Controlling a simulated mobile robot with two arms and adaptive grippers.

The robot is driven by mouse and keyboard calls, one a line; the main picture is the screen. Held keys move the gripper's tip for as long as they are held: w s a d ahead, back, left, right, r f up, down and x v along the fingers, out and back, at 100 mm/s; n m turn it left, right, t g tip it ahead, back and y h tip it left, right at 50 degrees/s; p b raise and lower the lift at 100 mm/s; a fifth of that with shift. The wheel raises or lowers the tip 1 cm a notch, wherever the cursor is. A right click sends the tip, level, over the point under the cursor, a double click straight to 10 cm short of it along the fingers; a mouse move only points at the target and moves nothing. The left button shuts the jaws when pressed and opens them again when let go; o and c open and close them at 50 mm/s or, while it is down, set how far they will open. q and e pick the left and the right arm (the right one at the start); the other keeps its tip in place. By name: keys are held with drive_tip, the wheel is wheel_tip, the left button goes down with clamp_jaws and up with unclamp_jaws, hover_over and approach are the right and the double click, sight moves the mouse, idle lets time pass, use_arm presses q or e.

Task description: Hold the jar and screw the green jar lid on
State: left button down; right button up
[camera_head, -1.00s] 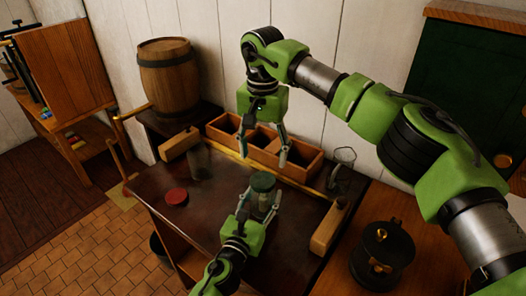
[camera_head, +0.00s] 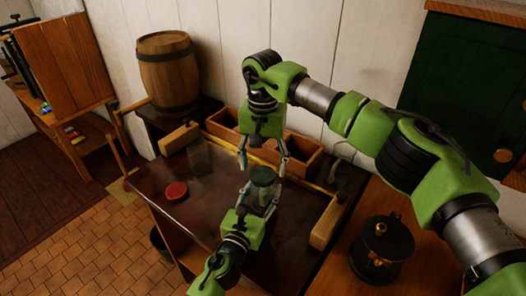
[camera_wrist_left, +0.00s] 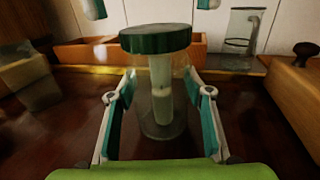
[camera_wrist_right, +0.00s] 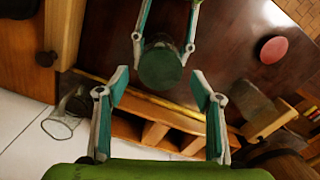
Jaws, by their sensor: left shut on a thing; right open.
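The glass jar (camera_wrist_left: 158,100) stands upright on the dark table, with the green lid (camera_wrist_left: 155,38) resting on its top; whether it is threaded cannot be told. My left gripper (camera_head: 262,201) is shut on the jar, its fingers on either side of the glass, as the left wrist view shows (camera_wrist_left: 162,100). My right gripper (camera_head: 264,166) is open above the lid, pointing down, its fingertips apart on both sides. In the right wrist view the green lid (camera_wrist_right: 160,68) appears just beyond and between the open fingers (camera_wrist_right: 160,85). Nothing is between the right fingers.
A red lid (camera_head: 176,191) lies on the table (camera_head: 205,215) to the left. A wooden compartment box (camera_head: 223,121) stands at the back. Another glass vessel (camera_wrist_left: 241,35) stands at the right. A dark canister (camera_head: 382,250) stands on the right counter. Wooden blocks (camera_head: 179,138) sit at the table's edges.

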drive_tip(key=shift+f, duration=1.15)
